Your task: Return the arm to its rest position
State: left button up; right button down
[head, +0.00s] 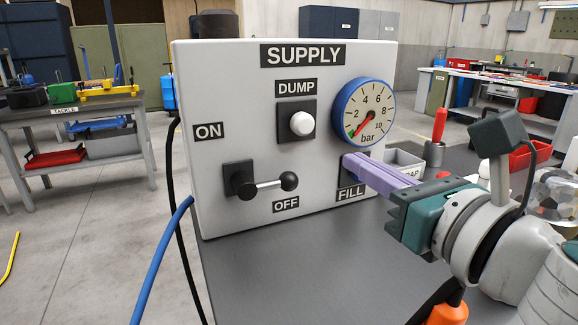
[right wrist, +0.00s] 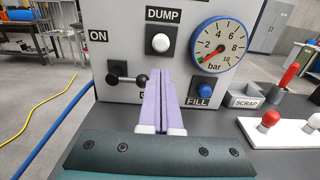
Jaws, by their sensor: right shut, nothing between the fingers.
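My right gripper (head: 350,162) has long purple fingers pressed together with nothing between them. In the head view it comes in from the right and its tips overlap the FILL button's plate, hiding the button. In the right wrist view the fingers (right wrist: 160,75) point at the supply panel (head: 225,85), between the lever and the blue FILL button (right wrist: 207,84). I cannot tell whether the tips touch the panel. The white DUMP button (head: 302,123) stands uncovered. The lever (head: 265,184) lies about horizontal, its black knob to the right, above the OFF label. My left gripper is not in view.
The gauge (head: 364,111) has its red needle near zero. A grey SCRAP bin (right wrist: 244,96) and a red-handled tool (head: 439,125) stand right of the panel. A blue hose (head: 160,262) hangs at the left. The grey bench top (head: 290,275) before the panel is clear.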

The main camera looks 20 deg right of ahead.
jog(key=shift+s+d, duration=0.1)
jog(key=shift+s, duration=0.45)
jog(key=shift+r, duration=0.1)
jog(key=s+d+m+g+h+p, duration=0.45)
jog(key=s+m+p, duration=0.2)
jog(key=m, duration=1.25)
jog(key=s+a+m+g+y+p, duration=0.1)
jog(key=s+a+m+g+p, duration=0.3)
jog(key=s+m, duration=0.4)
jog(key=s+a+m+g+y+p, duration=0.2)
jog(key=s+m+g+p, duration=0.1)
jog(key=s+m+g, duration=0.4)
notch_tip(320, 180, up, 37)
jog(key=m+t+p, duration=0.1)
jog(key=p, duration=3.6)
jog(key=shift+s+a+f, duration=0.2)
jog(key=shift+s+a, duration=0.05)
jog(key=shift+s, duration=0.15)
